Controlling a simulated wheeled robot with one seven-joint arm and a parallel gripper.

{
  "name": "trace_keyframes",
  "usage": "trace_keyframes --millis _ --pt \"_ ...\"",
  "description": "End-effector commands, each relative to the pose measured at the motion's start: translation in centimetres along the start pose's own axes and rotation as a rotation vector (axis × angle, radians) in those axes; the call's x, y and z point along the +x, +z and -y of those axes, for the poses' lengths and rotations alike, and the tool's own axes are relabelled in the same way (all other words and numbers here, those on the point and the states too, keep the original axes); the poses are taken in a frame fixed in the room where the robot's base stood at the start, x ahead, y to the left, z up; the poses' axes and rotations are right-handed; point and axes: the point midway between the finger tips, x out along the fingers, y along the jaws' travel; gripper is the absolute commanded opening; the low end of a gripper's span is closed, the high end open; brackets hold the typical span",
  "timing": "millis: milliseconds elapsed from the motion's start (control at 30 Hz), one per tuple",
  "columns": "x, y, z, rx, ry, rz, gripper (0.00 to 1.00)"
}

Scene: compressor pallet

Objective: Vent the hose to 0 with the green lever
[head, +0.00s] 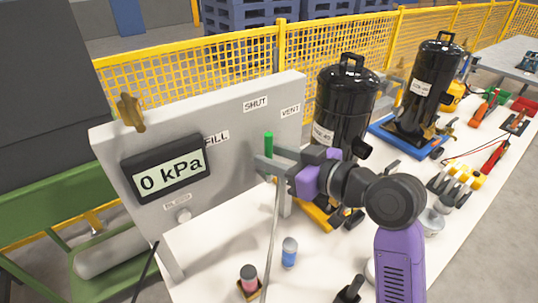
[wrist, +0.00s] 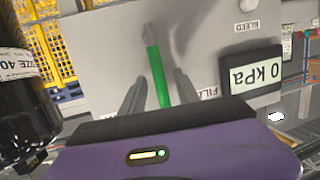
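The green lever (head: 268,145) is on the grey panel (head: 240,115), below the SHUT label (head: 255,104) and VENT label (head: 290,110), right of the FILL label (head: 216,138). I cannot tell which label it points to exactly. The display (head: 172,175) reads 0 kPa. My gripper (head: 264,168) is at the lever. In the wrist view the green lever (wrist: 157,75) stands between my open fingers (wrist: 157,95), with a gap visible on each side. A thin grey hose (head: 271,240) runs down below my gripper; its upper end is hidden.
A black compressor (head: 345,105) stands just right of the panel, close to my arm. Another compressor (head: 430,90) is on a blue pallet (head: 395,140) behind.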

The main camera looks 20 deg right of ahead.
Motion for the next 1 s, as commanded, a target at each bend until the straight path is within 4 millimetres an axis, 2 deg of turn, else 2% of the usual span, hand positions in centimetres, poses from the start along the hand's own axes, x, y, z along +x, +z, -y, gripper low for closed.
trace_keyframes --millis 200,400,1000 --pt "-3.8 0.1 -0.1 -0.001 0.003 -0.001 0.38" --pt "-5.8 0.1 -0.1 0.0 0.001 -0.001 0.38" --pt "-6.2 -0.1 -0.1 0.01 0.003 -0.006 0.38"
